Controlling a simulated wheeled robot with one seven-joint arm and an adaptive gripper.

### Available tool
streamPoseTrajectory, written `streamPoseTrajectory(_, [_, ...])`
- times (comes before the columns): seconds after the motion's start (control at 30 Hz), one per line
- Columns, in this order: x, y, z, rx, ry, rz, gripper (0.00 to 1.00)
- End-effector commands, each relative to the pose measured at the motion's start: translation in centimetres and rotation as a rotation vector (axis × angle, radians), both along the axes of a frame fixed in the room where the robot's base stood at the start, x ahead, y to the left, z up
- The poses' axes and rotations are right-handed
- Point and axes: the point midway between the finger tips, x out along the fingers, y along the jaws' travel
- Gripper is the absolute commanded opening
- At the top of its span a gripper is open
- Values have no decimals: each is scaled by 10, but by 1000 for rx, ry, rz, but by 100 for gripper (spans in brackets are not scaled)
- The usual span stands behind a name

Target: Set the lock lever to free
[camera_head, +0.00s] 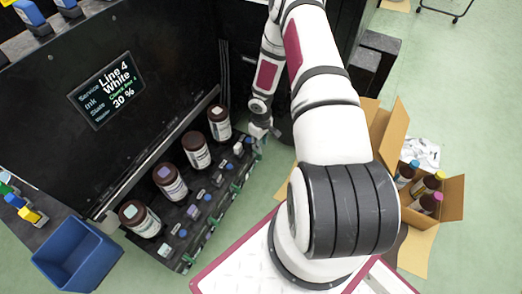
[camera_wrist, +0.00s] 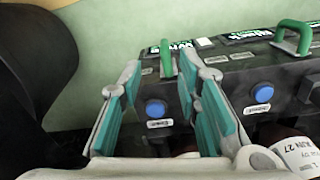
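The green lever (camera_wrist: 167,58) shows in the wrist view between the tips of my gripper (camera_wrist: 160,68). Its teal-padded fingers stand apart, one on each side of the lever; I cannot tell whether either touches it. A blue button (camera_wrist: 156,109) with a small label sits nearer, between the fingers. A second green lever (camera_wrist: 295,34) stands to the right, with another blue button (camera_wrist: 263,93). In the head view my gripper (camera_head: 263,132) is at the far end of the black ink shelf, beside the farthest bottle (camera_head: 219,123). The lever there is too small to read.
The screen (camera_head: 106,89) reads Line 4, White, 30 %. More brown bottles (camera_head: 170,183) stand along the shelf, with green levers (camera_head: 213,222) on its front edge. A blue bin (camera_head: 77,256) is at lower left. A cardboard box (camera_head: 452,197) with bottles stands at right.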

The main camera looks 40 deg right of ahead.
Motion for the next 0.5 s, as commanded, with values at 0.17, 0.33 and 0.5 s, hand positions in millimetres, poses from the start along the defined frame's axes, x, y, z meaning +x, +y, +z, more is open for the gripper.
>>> streamPoseTrajectory(0.17, [0,-1,27,-1,-1,-1,31])
streamPoseTrajectory(0.33, [0,0,38,0,0,-2,31])
streamPoseTrajectory(0.5, [0,0,39,0,0,-1,31])
